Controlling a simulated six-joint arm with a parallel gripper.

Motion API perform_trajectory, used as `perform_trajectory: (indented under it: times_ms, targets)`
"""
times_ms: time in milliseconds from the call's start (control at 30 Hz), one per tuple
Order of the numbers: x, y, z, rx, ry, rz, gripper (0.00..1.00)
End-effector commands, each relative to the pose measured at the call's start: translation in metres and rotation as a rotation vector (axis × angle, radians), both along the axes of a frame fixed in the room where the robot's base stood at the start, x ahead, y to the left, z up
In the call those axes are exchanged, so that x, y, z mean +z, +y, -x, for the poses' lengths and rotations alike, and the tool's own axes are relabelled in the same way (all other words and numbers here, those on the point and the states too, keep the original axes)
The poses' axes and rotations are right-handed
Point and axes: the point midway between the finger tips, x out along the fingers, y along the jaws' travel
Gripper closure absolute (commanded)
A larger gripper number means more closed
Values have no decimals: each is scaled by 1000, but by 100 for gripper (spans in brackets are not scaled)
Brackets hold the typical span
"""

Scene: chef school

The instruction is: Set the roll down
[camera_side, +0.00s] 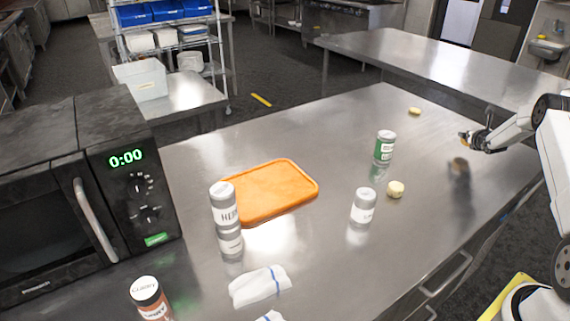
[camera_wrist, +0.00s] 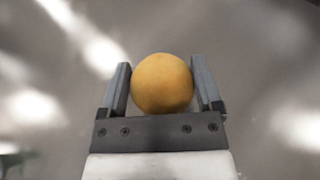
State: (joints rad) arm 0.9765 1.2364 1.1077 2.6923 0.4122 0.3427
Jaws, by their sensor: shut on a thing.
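In the wrist view, a round golden roll (camera_wrist: 162,84) sits between the two fingers of my gripper (camera_wrist: 163,88), which is shut on it. In the side view, my gripper (camera_side: 468,140) is at the right, held above the steel table (camera_side: 420,225). Only a small orange-brown bit of the roll (camera_side: 463,135) shows at the fingertips. A dark reflection lies on the table below. An orange tray (camera_side: 275,190) lies flat on the table, well to the left of my gripper, with nothing on it.
A green-labelled can (camera_side: 384,147), a white-labelled shaker (camera_side: 362,207) and a pale round piece (camera_side: 396,189) stand between gripper and tray. Another small piece (camera_side: 414,111) lies farther back. A tall shaker (camera_side: 224,205) stands at the tray's left front. A microwave (camera_side: 85,190) is at left.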

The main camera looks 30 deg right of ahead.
Motion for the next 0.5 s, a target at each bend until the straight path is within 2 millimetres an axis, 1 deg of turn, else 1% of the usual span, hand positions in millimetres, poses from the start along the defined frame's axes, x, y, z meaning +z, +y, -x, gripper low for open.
perform_trajectory:
  times_ms: [233,367,500]
  targets:
    - [-1,-1,-1,0,-1,1,75]
    - [-6,-3,-3,0,0,0,75]
    - [-21,-3,-3,0,1,-1,75]
